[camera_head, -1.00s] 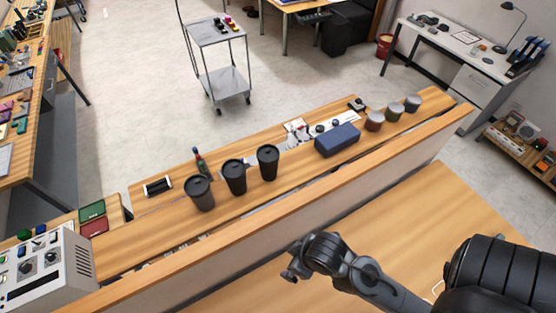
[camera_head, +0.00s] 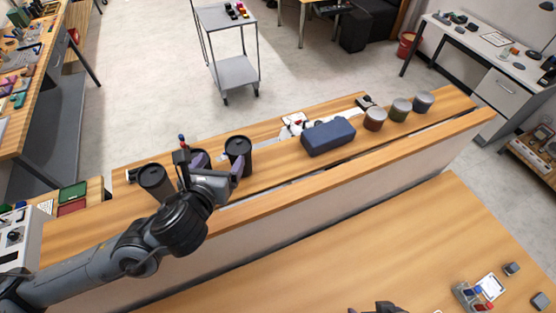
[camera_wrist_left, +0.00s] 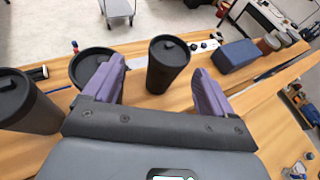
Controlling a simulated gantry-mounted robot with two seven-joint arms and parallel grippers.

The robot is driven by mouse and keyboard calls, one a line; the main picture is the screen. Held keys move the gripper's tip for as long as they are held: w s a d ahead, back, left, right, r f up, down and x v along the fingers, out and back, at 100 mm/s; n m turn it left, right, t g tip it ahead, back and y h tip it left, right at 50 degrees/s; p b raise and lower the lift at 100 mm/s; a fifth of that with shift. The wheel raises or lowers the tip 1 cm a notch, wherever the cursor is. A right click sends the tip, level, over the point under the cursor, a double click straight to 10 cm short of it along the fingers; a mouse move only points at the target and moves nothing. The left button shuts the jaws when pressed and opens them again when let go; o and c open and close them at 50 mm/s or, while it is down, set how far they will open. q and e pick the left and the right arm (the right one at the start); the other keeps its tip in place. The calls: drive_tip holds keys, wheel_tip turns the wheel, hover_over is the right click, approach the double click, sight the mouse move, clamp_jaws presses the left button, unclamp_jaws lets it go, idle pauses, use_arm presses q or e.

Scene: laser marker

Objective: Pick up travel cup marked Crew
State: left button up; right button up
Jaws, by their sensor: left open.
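Three dark travel cups stand upright in a row on the wooden counter; no Crew marking can be read on any. The left cup (camera_head: 155,182) is left of my left gripper (camera_head: 219,165). The middle cup is mostly hidden behind that gripper in the head view; its lid (camera_wrist_left: 92,60) shows behind the left finger in the wrist view. The right cup (camera_head: 238,148) is just beyond the gripper. In the left wrist view, the right cup (camera_wrist_left: 166,66) shows between the open, empty purple fingers (camera_wrist_left: 156,88). A small dark part of my right arm's end shows at the bottom edge.
A blue case (camera_head: 328,136) lies right of the cups, with several lidded jars (camera_head: 400,109) farther along. A raised wooden ledge (camera_head: 330,163) runs along the counter's near side. The nearer table (camera_head: 370,240) is mostly bare, with small items at its right.

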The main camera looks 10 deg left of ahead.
sight(240, 144)
use_arm(q)
drive_tip(key=shift+m, duration=0.5)
drive_tip(key=w, duration=0.1)
drive_tip(key=w+d+f, duration=0.1)
drive_tip(key=w, duration=0.1)
drive_tip(key=w+f, duration=0.1)
drive_tip(key=shift+w+d+p, duration=0.15)
drive_tip(key=shift+d+p, duration=0.15)
drive_tip(key=shift+p, duration=0.1)
drive_tip(key=shift+w+f, duration=0.2)
drive_tip(key=shift+w, duration=0.25)
drive_tip(key=p+x, duration=0.2)
drive_tip(key=x, duration=0.2)
drive_tip(key=shift+w+d, duration=0.1)
drive_tip(key=shift+d, duration=0.05)
drive_tip(key=shift+w+f, duration=0.35)
drive_tip(key=shift+w, duration=0.1)
drive_tip(key=c, duration=0.4)
